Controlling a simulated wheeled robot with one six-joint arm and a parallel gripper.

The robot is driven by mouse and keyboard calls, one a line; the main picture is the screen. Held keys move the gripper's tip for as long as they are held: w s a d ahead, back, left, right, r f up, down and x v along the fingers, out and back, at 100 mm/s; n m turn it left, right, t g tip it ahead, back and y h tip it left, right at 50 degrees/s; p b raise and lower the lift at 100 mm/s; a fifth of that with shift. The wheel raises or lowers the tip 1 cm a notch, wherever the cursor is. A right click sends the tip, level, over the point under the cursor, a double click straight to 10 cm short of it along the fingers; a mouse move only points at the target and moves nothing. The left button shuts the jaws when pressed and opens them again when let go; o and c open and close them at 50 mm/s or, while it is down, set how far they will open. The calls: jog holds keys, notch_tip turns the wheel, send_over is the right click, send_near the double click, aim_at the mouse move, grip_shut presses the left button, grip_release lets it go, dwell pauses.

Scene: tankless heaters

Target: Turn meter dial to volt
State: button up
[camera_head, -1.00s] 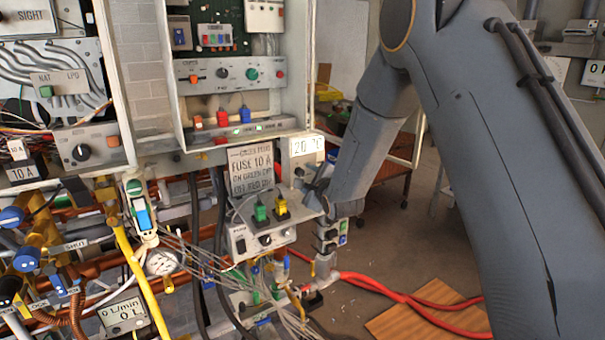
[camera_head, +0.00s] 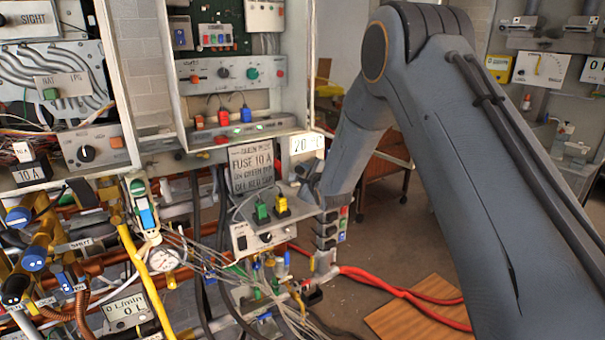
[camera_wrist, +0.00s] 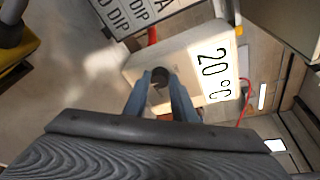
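The meter is a pale box with a white display reading 20 °C (camera_wrist: 215,68), and a dark round dial knob (camera_wrist: 160,76) on its face. My gripper (camera_wrist: 159,80) faces the box. Its two blue-grey fingers stand apart, with the knob between their tips; I cannot tell whether they press on it. The dial's markings and setting are not legible.
Yellow pipes, loose wires and a round gauge (camera_head: 163,260) crowd the lower left. Red hoses (camera_head: 395,289) cross the floor at right. A yellow device (camera_head: 499,68) hangs at the back right.

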jog(key=shift+f+b, duration=0.1)
jog(key=shift+b, duration=0.35)
jog(key=shift+c, duration=0.2)
jog(key=shift+f+n+t+h+b, duration=0.2)
jog(key=shift+n+t+h+b, duration=0.15)
jog(key=shift+n+b, duration=0.7)
jog(key=n+t+b, duration=0.1)
jog(key=n+b, duration=0.2)
jog(key=b, duration=0.1)
jog(key=shift+a, duration=0.1)
jog(key=shift+s+b, duration=0.1)
jog(key=shift+b, duration=0.3)
jog(key=o, duration=1)
jog(key=shift+t, duration=0.25)
jog(key=shift+b+v, duration=1.05)
jog(key=shift+v, duration=2.85)
jog(key=shift+r, duration=0.1)
